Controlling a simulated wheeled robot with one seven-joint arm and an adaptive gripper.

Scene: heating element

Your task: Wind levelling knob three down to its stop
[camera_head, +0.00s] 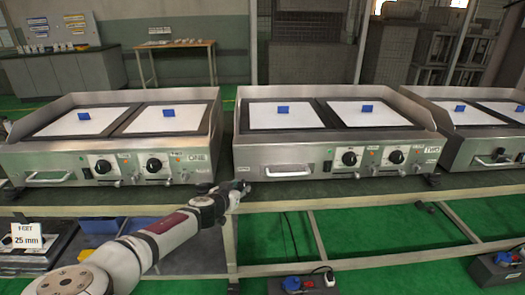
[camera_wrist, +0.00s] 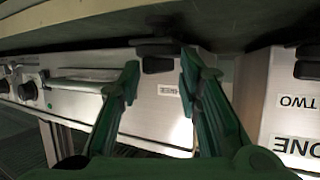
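My gripper (camera_head: 238,187) is at the front left foot of the middle griddle in the head view, just above the bench edge. In the wrist view, which is upside down, my gripper (camera_wrist: 160,64) has its two green fingers apart. A black levelling knob (camera_wrist: 158,65) shows between the fingertips, under the griddle's corner, with gaps on both sides. A small label (camera_wrist: 168,90) is on the panel by it, too small to read surely. Another black knob (camera_wrist: 308,70), by a "TWO" label (camera_wrist: 298,102), is on the neighbouring griddle. The head view does not show the knob at my gripper clearly.
The middle griddle (camera_head: 288,153) has a "TWO" plate, and the left griddle (camera_head: 60,160) has a "ONE" plate. The griddles stand on a dark bench (camera_head: 340,190), whose edge is close to my fingers. A handle (camera_wrist: 75,84) sticks out of the middle griddle's front.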

